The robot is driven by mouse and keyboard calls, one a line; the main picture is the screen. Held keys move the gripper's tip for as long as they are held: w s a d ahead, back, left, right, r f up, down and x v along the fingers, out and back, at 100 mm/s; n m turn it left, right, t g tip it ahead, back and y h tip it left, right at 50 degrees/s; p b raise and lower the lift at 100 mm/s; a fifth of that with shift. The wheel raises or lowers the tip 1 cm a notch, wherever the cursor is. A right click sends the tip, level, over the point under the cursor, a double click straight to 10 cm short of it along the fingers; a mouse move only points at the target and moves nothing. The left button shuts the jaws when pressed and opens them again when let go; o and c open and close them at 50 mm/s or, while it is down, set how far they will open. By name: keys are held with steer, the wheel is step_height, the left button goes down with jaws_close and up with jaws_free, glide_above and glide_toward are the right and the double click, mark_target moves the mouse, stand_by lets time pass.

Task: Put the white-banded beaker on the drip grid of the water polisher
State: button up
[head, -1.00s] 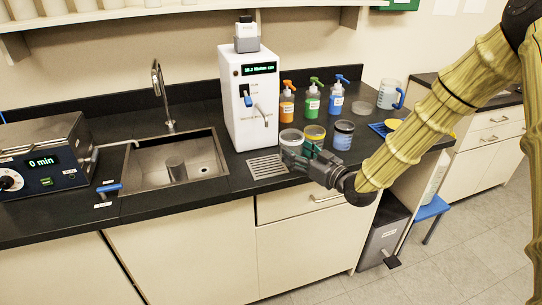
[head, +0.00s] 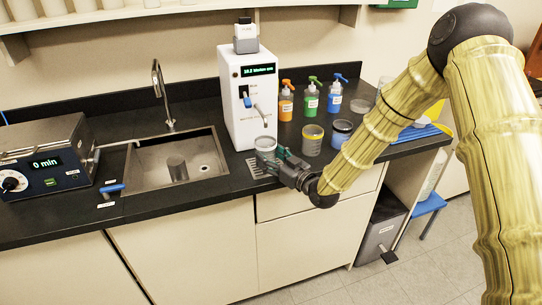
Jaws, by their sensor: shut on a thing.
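The white-banded beaker (head: 265,144) is held in my gripper (head: 275,155), whose fingers are shut around it. The beaker looks upright, below and a little left of the spout of the white water polisher (head: 246,98). The drip grid (head: 256,170) lies at the foot of the polisher, partly hidden by my gripper and the beaker. The beaker is over the grid; whether its base touches the grid I cannot tell.
A yellow-banded beaker (head: 312,139) and a blue-banded beaker (head: 341,133) stand to the right. Orange, green and blue pump bottles (head: 310,100) stand behind them. A sink (head: 178,160) lies left of the polisher. The counter's front edge is close to my gripper.

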steer(key=shift+f, duration=0.15)
steer(key=shift+f, duration=0.15)
steer(key=o, duration=1.3)
steer(key=shift+s+d+r, duration=0.1)
steer(key=shift+r, duration=0.15)
steer(key=b+v, duration=0.2)
steer(key=v, duration=0.9)
steer(key=shift+s+d+b, duration=0.3)
